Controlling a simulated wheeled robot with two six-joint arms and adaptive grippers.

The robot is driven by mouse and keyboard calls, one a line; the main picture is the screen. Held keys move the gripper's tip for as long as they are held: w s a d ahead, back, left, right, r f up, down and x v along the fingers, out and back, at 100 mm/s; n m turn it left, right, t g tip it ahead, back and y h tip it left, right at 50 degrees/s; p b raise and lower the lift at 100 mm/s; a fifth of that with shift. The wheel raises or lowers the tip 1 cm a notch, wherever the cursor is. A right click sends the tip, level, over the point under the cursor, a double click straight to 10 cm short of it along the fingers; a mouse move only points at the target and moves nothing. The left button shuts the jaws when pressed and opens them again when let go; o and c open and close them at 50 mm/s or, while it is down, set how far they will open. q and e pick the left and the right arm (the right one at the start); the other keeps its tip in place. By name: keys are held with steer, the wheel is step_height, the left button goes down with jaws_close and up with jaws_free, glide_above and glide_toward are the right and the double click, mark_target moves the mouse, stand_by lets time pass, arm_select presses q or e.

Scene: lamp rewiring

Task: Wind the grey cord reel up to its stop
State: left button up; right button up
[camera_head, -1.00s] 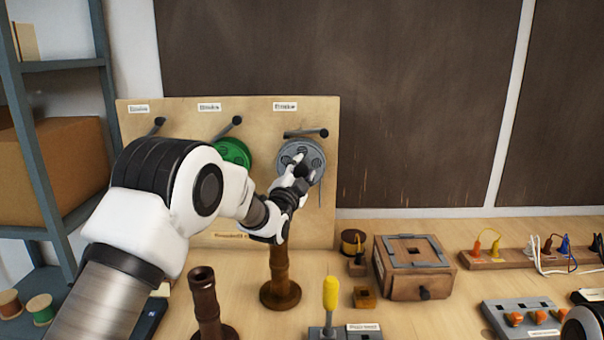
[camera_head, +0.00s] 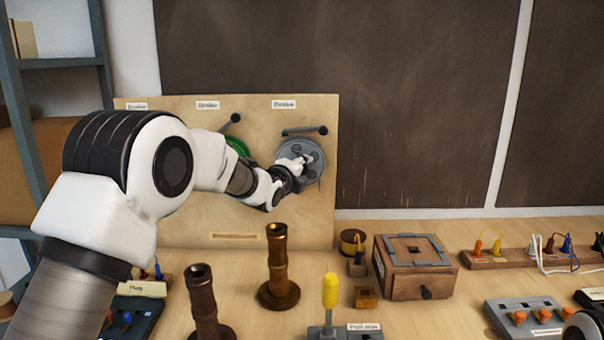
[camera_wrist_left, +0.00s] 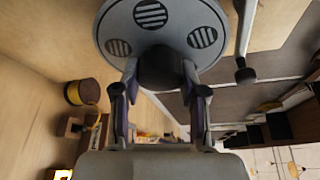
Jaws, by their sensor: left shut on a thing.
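The grey cord reel (camera_head: 309,147) is mounted on the upright wooden board (camera_head: 180,225), at its right side. It also fills the top of the left wrist view (camera_wrist_left: 121,24), where its flat face shows slotted round openings. My left gripper (camera_head: 299,166) is at the reel's face, reaching in from the lower left and covering part of it. In the left wrist view my left gripper's two fingers (camera_wrist_left: 160,92) are shut on the dark knob (camera_wrist_left: 161,67) on the reel. A brake lever (camera_head: 305,131) lies nearly level above the reel. My right gripper is not seen.
A green reel (camera_head: 238,146) sits left of the grey one, partly behind my arm. Bare board lies under the grey reel.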

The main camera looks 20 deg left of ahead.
arm_select(q)
steer(key=shift+m+b, duration=0.35)
steer(key=shift+m, duration=0.05)
steer(key=m+b, duration=0.1)
steer(key=b, duration=0.4)
steer(key=f+m+g+y+b, duration=0.1)
steer(key=m+b, duration=0.1)
steer(key=b, duration=0.2)
steer(key=shift+f+g+b, duration=0.15)
steer(key=shift+g+b, duration=0.15)
steer(key=shift+b, duration=0.05)
steer(key=shift+r+m+g+y+p, duration=0.3)
steer(key=shift+r+m+y+p, duration=0.25)
steer(key=shift+r+m, duration=0.25)
steer(key=m+g+y+p, duration=0.1)
steer(key=m+y+p, duration=0.1)
steer(key=m+p, duration=0.1)
steer(key=shift+a+r, duration=0.1)
steer(key=shift+a, duration=0.05)
steer(key=m+y+p, duration=0.1)
steer(key=m+p, duration=0.1)
steer(key=shift+y+p, duration=0.25)
steer(key=shift+p, duration=0.1)
steer(key=shift+a+f+m+g+y+p, duration=0.1)
steer(key=shift+f+m+g+y+p, duration=0.2)
steer(key=shift+m+p, duration=0.4)
steer(key=o, duration=1.2)
steer(key=shift+c, duration=0.2)
